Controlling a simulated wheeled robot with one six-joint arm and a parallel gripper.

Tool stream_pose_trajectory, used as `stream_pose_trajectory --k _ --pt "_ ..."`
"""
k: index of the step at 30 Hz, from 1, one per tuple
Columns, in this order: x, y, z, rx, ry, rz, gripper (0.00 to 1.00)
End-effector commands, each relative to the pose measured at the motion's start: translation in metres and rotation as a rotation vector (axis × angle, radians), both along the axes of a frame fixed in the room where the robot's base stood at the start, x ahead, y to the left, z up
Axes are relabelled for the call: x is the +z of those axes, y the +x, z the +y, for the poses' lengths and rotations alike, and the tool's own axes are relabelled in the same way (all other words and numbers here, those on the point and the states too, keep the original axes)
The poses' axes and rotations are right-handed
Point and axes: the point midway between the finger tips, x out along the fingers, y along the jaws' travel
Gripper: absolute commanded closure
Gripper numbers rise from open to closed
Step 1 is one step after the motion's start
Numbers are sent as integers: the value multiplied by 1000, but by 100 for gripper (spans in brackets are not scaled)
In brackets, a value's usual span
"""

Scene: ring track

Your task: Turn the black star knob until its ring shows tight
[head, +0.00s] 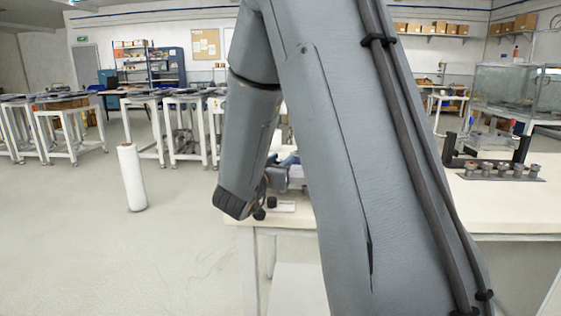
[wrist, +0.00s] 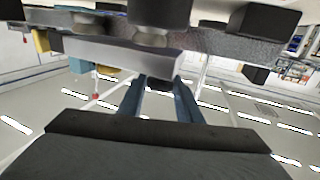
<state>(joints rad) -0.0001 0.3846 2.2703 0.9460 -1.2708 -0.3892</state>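In the wrist view two blue-grey fingers of my gripper (wrist: 158,100) stand apart and reach toward a grey bar. A black part (wrist: 158,84) shows between the fingers, just under the bar. I cannot tell whether it is the star knob, or whether the fingers touch it. The fingertips are hidden behind the bar. In the head view my arm hides most of the fixture (head: 284,205) at the table's left end. Small black round parts (head: 260,213) show beside it. No knob ring can be made out in either view.
The pale worktable (head: 500,205) carries a rack of several knob-like parts (head: 500,171) at the right, with a black-handled frame behind it. A white cylinder (head: 132,178) stands on the floor at left. The floor left of the table is mostly clear.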

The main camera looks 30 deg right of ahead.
Motion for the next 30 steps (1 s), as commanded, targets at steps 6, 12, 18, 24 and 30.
stream_pose_trajectory --k 6,12,18,24,30 --pt "0 0 0 0 0 0 94" --pt "0 0 1 -25 1 0 94" --pt "1 1 2 -118 1 1 94" --pt "1 1 2 -279 1 0 94" --pt "1 2 1 -471 1 -2 94"
